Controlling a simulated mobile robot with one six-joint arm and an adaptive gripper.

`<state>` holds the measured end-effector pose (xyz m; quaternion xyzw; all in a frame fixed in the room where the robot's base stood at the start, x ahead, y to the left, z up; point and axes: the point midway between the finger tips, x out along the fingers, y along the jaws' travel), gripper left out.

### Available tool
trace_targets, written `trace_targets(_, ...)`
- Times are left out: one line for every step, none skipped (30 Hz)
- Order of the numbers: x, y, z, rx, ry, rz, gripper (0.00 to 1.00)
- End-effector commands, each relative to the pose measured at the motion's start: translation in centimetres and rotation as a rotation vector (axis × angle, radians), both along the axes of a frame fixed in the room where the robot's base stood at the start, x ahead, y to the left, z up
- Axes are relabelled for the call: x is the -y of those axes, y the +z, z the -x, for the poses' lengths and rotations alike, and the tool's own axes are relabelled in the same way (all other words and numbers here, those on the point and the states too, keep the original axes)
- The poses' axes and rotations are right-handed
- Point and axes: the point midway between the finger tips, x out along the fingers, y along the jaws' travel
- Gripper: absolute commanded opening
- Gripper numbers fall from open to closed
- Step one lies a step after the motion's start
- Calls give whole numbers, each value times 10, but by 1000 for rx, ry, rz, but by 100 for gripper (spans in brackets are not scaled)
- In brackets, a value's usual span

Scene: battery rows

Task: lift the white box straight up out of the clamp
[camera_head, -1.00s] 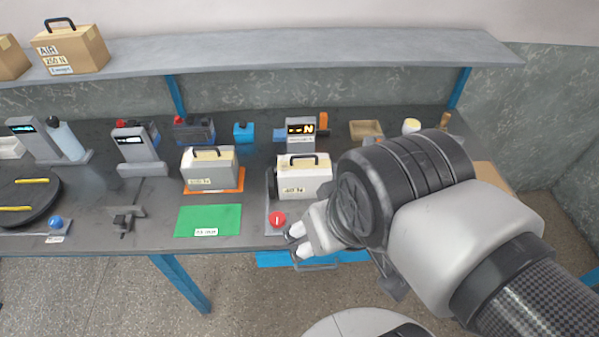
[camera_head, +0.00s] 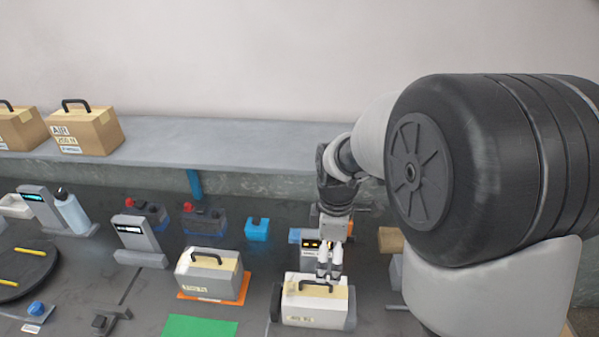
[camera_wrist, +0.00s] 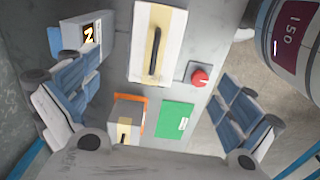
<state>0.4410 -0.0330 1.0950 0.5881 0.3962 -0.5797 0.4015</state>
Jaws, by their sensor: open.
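The white box (camera_head: 313,312) with a cream top strip and dark handle stands upright in the grey clamp (camera_head: 275,303) at the lower middle of the head view. In the wrist view the white box (camera_wrist: 142,63) shows from above at top centre, its handle running lengthwise. My gripper (camera_head: 329,275) points down over the box, its fingertips close to the handle in the picture. The fingers are open and empty, spread wide left and right in the wrist view. The head view does not clearly show how high the fingertips are above the handle.
A similar box (camera_head: 207,282) on an orange mat (camera_head: 190,296) stands to the left, near a green mat (camera_head: 200,327). A lit display (camera_head: 311,246) stands just behind the clamp. The wrist view shows a red button (camera_wrist: 200,77) beside the white box. A shelf (camera_head: 220,147) runs behind.

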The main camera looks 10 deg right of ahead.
Motion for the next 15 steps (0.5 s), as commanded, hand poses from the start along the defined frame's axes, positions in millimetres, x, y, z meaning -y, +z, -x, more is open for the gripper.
trace_targets(1, -6, -3, -11, 26, -1, 100)
trace_targets(1, -9, -4, -14, 38, -1, 100)
trace_targets(2, -12, -6, -18, 51, -1, 100)
trace_targets(2, -14, -6, -19, 57, -1, 100)
trace_targets(2, -16, -7, -19, 60, -1, 100)
trace_targets(2, -19, -7, -20, 61, -2, 100)
trace_targets(2, -22, -6, -20, 61, -2, 100)
trace_targets(2, -26, -6, -20, 61, -2, 100)
trace_targets(2, -32, -6, -22, 61, -1, 100)
trace_targets(2, -37, -5, -23, 60, -2, 100)
trace_targets(2, -42, -5, -23, 60, -2, 100)
trace_targets(2, -50, -5, -23, 60, -2, 100)
trace_targets(2, -56, -5, -23, 60, -2, 100)
trace_targets(2, -62, -5, -23, 59, -2, 100)
trace_targets(2, -70, -5, -23, 59, -2, 100)
